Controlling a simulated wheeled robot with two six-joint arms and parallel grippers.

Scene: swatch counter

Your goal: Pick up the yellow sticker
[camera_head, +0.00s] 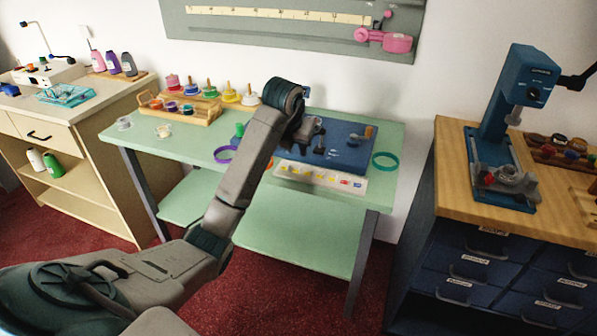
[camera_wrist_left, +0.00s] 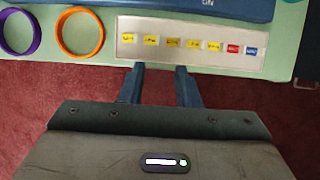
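A white sticker strip (camera_wrist_left: 144,55) lies along the near edge of the green table, with several yellow stickers (camera_wrist_left: 172,43), then a red sticker (camera_wrist_left: 232,48) and a blue sticker (camera_wrist_left: 251,50) at its right end. The strip also shows in the head view (camera_head: 322,178). My left gripper (camera_wrist_left: 160,70) is open and empty. In the left wrist view its two fingers stand apart just below the strip, in line with the yellow stickers, and do not appear to touch it. My right gripper is not in view.
A purple ring (camera_wrist_left: 18,50) and an orange ring (camera_wrist_left: 80,54) lie left of the strip. A blue mat (camera_head: 343,150) lies behind it, with a teal ring (camera_head: 385,161) to its right. A wooden rack (camera_head: 180,117) stands at the left. A blue press (camera_head: 506,120) is on the right bench.

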